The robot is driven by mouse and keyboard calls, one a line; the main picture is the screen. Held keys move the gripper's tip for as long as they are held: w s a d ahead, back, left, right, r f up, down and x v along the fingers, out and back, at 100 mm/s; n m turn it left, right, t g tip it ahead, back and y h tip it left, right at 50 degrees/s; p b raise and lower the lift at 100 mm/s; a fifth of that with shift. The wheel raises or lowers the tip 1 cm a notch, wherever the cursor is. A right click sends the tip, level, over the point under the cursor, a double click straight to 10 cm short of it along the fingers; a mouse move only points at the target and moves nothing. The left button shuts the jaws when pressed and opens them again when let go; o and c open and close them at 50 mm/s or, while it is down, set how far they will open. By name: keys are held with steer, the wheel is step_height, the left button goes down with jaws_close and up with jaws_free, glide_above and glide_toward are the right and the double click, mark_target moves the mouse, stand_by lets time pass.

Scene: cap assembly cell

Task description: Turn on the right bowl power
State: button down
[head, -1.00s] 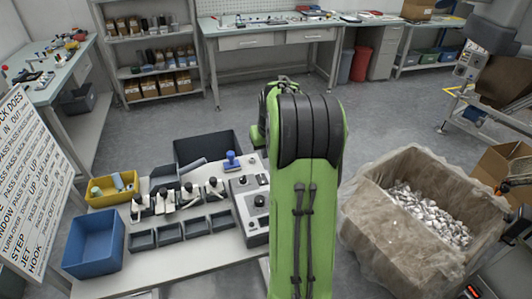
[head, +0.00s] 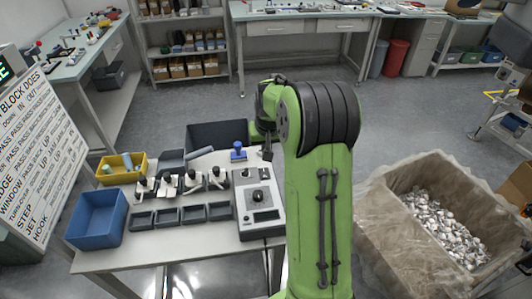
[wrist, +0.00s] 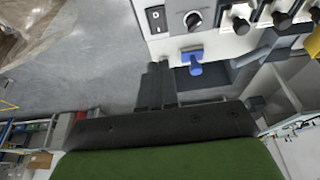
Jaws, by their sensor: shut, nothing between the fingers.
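A grey control box (head: 246,215) stands at the right end of the white table, with knobs and a small display on top. In the wrist view its panel (wrist: 172,42) carries a black rocker switch (wrist: 155,14) and a round knob (wrist: 193,19). No label I can read ties either one to the right bowl. My gripper (wrist: 158,68) is shut and empty, beside and apart from the panel; it also shows in the head view (head: 267,153), near the box's far end. No feeder bowl is identifiable. The switch's on or off state is unclear.
A blue-handled item (head: 238,152) stands close to my gripper. Several black-handled pieces (head: 193,181) stand behind small dark trays (head: 166,216). Blue (head: 97,222) and yellow (head: 105,177) bins sit left. A large lined box (head: 385,218) of silvery parts stands right of my arm.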

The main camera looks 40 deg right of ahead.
mark_target(263, 170)
steer(key=x, duration=0.5)
steer(key=b+x, duration=0.1)
steer(key=x, duration=0.4)
steer(key=shift+s+a+f, duration=0.1)
steer(key=shift+f, duration=0.35)
steer(key=shift+f+b, duration=0.3)
steer(key=shift+f, duration=0.2)
steer(key=shift+f, duration=0.2)
steer(key=shift+s+a+f+b, duration=0.1)
steer(key=shift+b, duration=0.25)
steer(key=shift+s+a, duration=0.25)
steer(key=shift+s, duration=0.35)
